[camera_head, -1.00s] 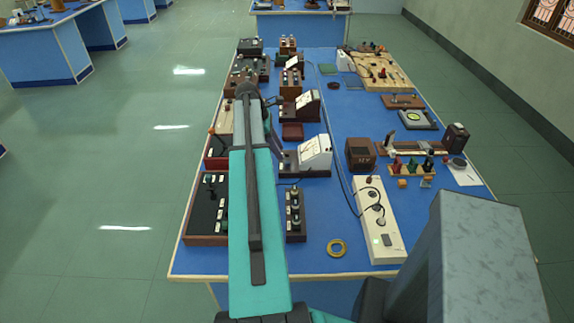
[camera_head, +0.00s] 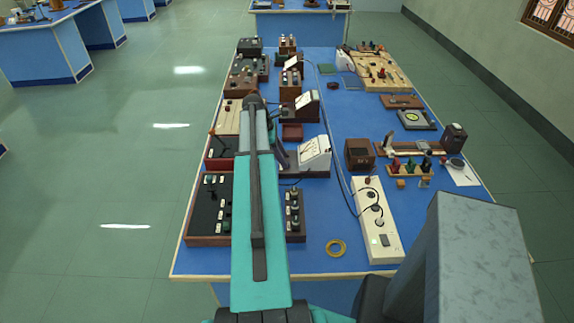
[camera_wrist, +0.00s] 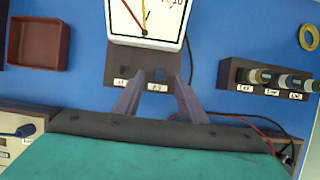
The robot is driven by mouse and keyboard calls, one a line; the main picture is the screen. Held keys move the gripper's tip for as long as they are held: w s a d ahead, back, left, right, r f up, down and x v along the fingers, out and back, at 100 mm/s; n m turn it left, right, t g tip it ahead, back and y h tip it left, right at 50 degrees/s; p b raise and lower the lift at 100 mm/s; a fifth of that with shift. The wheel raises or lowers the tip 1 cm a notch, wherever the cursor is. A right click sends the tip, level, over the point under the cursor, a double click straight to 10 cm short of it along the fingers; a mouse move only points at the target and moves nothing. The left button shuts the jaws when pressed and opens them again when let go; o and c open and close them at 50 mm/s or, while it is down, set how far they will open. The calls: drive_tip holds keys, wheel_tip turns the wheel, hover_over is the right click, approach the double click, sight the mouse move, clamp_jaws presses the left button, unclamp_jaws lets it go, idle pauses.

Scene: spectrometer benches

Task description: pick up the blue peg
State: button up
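My gripper (camera_wrist: 159,80) shows in the wrist view with its two fingers apart and nothing between them. It is open and points toward the front base of a white-faced meter (camera_wrist: 147,22). A small dark blue knob and a dark knob sit on that base, close to the fingertips in the picture; I cannot tell the gap in depth. A small wooden rack (camera_head: 411,171) of coloured pegs stands on the right of the bench in the head view. The pegs are small there, and I cannot clearly pick out a blue one. My arm mostly hides my gripper in the head view.
A brown open tray (camera_wrist: 37,42) lies left of the meter. A dark box with cylindrical knobs (camera_wrist: 262,77) is on the right, near a brass ring (camera_wrist: 309,38). A white power strip (camera_head: 378,225) with cables stands right of my arm. Bare blue bench lies around the ring.

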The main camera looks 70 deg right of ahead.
drive_tip(key=shift+x, duration=1.15)
clamp_jaws()
